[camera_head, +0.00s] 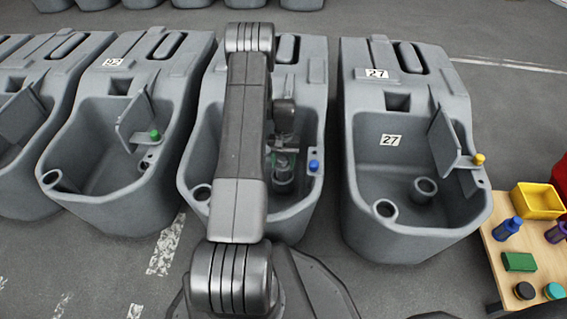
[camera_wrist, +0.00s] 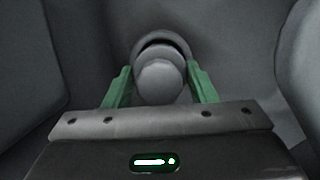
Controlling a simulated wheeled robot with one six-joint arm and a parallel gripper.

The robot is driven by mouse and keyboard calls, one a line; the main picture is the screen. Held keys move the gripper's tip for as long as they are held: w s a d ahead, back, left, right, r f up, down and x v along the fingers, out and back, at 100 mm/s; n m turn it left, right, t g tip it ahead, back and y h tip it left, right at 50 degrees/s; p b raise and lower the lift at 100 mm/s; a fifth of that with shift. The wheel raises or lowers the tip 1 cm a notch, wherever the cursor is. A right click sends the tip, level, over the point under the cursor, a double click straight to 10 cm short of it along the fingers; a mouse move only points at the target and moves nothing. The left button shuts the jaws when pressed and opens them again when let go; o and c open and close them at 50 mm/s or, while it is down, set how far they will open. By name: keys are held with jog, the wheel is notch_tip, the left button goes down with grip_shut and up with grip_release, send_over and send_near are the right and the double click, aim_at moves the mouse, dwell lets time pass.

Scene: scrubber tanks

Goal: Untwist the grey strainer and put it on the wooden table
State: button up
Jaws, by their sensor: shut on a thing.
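The grey strainer (camera_wrist: 160,82) shows in the wrist view as a rounded grey knob in a round grey socket at the tank bottom. My gripper (camera_wrist: 160,78) has its green fingers on either side of the knob and is shut on it. In the head view my gripper (camera_head: 283,160) is down inside the middle tank (camera_head: 310,120), and my arm hides much of that tank. I cannot tell whether the strainer is still seated in its socket. The wooden table (camera_head: 540,262) stands at the lower right, partly cut off.
On the table are a yellow bin (camera_head: 540,203), blue (camera_head: 507,228) and purple (camera_head: 556,233) parts, a green block (camera_head: 519,262) and round caps (camera_head: 524,291). A tank labelled 27 (camera_head: 455,100) stands between my arm and the table.

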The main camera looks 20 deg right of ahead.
jog(key=shift+n, duration=0.3)
jog(key=shift+n, duration=0.3)
jog(key=o, duration=1.7)
